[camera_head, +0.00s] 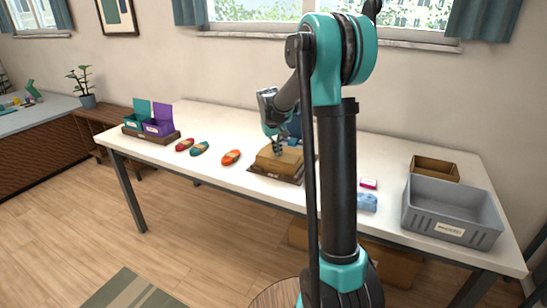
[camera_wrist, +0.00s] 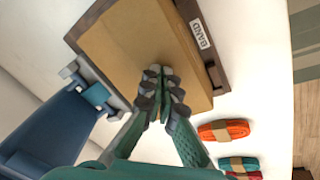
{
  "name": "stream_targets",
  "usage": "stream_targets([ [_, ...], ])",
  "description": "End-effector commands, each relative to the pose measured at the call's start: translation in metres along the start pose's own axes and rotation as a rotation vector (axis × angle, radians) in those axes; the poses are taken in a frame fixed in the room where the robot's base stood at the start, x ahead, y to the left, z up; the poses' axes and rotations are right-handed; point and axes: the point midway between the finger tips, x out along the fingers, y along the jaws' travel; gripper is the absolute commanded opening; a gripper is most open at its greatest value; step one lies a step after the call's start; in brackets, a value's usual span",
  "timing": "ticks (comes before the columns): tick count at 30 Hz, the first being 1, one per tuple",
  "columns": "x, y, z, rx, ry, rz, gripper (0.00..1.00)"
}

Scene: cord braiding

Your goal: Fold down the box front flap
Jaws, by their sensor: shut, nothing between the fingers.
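A tan cardboard box (camera_head: 287,158) sits on a dark wooden tray (camera_head: 262,174) near the middle of the white table. In the wrist view the box (camera_wrist: 125,45) shows a broad flat tan surface, and the tray edge carries a label reading BAND (camera_wrist: 201,34). I cannot make out the front flap as a separate part. My gripper (camera_head: 278,151) is shut and empty, over the box. In the wrist view its fingertips (camera_wrist: 162,82) are together over the tan surface near one edge. I cannot tell whether they touch it. My arm hides the table to the right of the box.
Orange (camera_head: 231,158), teal (camera_head: 199,149) and red (camera_head: 184,145) cord bundles lie left of the box. Teal and purple open boxes (camera_head: 158,127) stand farther left. A blue object (camera_wrist: 45,135) stands beside the box. A grey bin (camera_head: 452,212) is at the right.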

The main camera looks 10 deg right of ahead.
Motion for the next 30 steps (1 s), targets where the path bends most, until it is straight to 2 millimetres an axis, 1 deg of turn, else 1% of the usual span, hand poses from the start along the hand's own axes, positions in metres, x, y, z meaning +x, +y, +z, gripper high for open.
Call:
stream_targets([
  [14, 0.005, 0.001, 0.0, 0.0, 0.0, 0.0, 0.0],
  [25, -0.007, 0.0, 0.0, 0.0, 0.0, 0.0, 0.0],
  [30, -0.008, 0.0, 0.0, 0.0, 0.0, 0.0, 0.0],
])
